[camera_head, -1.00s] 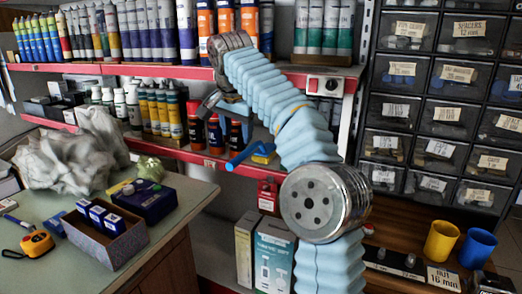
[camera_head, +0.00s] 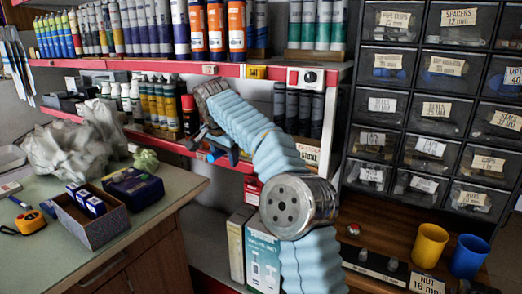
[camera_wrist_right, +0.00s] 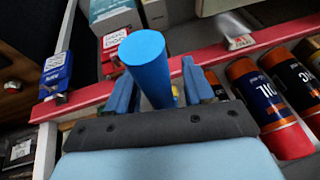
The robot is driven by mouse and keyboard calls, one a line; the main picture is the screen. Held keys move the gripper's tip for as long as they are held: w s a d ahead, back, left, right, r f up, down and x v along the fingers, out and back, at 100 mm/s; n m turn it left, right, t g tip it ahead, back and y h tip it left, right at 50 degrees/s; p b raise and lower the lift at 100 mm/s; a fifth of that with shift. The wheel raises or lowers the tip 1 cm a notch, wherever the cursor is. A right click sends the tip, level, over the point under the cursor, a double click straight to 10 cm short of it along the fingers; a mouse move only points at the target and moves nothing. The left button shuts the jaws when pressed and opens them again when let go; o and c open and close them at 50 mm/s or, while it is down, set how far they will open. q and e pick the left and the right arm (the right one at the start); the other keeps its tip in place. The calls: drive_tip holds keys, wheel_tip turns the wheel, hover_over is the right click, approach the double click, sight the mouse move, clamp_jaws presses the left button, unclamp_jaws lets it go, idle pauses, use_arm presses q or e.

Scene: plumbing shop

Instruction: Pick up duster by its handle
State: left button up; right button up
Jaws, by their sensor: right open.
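The duster's blue handle (camera_wrist_right: 145,60) is a thick round rod. In the right wrist view it stands between the two blue fingers of my right gripper (camera_wrist_right: 158,84), its rounded end towards the camera. The fingers are apart, with the handle closer to the left one; I cannot tell whether either touches it. In the head view my right gripper (camera_head: 222,150) is at the lower shelf, where a small part of the blue handle (camera_head: 217,154) shows. The duster's head is hidden behind my gripper. My left gripper is not in view.
The red shelf edge (camera_head: 170,147) runs close by the gripper. Orange-and-blue cans (camera_wrist_right: 260,100) stand right of it in the wrist view. A counter (camera_head: 130,235) with an open box (camera_head: 88,225) is at left. Yellow (camera_head: 430,243) and blue (camera_head: 470,256) cups are at right.

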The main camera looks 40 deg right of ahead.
drive_tip(key=c, duration=0.9)
clamp_jaws()
drive_tip(key=shift+r, duration=0.15)
